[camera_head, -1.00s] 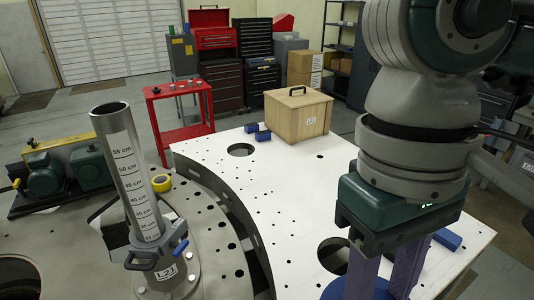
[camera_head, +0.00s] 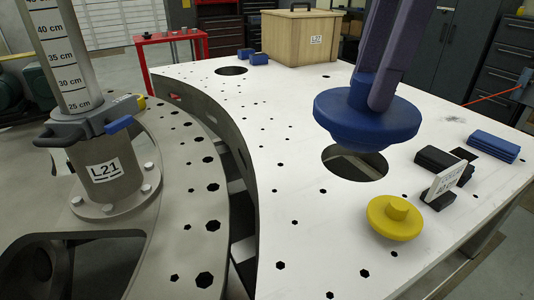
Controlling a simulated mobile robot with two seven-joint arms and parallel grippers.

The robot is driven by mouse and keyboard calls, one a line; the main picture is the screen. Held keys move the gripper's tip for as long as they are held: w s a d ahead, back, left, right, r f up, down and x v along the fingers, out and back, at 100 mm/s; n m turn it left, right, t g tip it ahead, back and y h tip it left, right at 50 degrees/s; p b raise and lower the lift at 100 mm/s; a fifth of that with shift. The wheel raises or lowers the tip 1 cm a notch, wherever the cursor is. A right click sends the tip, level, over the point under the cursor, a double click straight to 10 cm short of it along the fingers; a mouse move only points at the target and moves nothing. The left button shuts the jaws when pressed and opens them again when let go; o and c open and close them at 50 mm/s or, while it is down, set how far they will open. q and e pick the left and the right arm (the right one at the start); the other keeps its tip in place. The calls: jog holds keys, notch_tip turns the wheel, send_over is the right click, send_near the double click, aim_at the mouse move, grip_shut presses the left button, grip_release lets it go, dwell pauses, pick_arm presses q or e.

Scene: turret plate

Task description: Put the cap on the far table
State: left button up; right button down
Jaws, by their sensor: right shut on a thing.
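A blue round cap (camera_head: 335,108) with a wide flange hangs above the white plate (camera_head: 300,150). My right gripper (camera_head: 372,92) comes down from the top with its two dark purple fingers shut on the cap's upper part. The cap is just above and behind a large round hole (camera_head: 352,163) in the plate, as seen here, and looks clear of the surface. A yellow cap (camera_head: 396,215) with a small knob lies on the plate to the right. A red table (camera_head: 145,66) stands in the background at the upper left. My left gripper is not in view.
Black blocks with a small white label card (camera_head: 444,180) and blue flat pieces (camera_head: 494,146) lie at the plate's right. A wooden box (camera_head: 300,38) and blue blocks (camera_head: 259,58) stand at its back. A marked metal tube (camera_head: 60,55) rises at the left.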

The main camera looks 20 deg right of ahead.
aim_at(367, 111)
jog(key=f+m+b, duration=0.2)
jog(key=f+b, duration=0.1)
jog(key=f+m+b, duration=0.1)
jog(key=b, duration=0.1)
jog(key=shift+w+d+f+m+t, duration=0.3)
jog(key=shift+w+d+m, duration=0.1)
notch_tip(367, 111, down, 20)
jog(key=shift+r, duration=0.2)
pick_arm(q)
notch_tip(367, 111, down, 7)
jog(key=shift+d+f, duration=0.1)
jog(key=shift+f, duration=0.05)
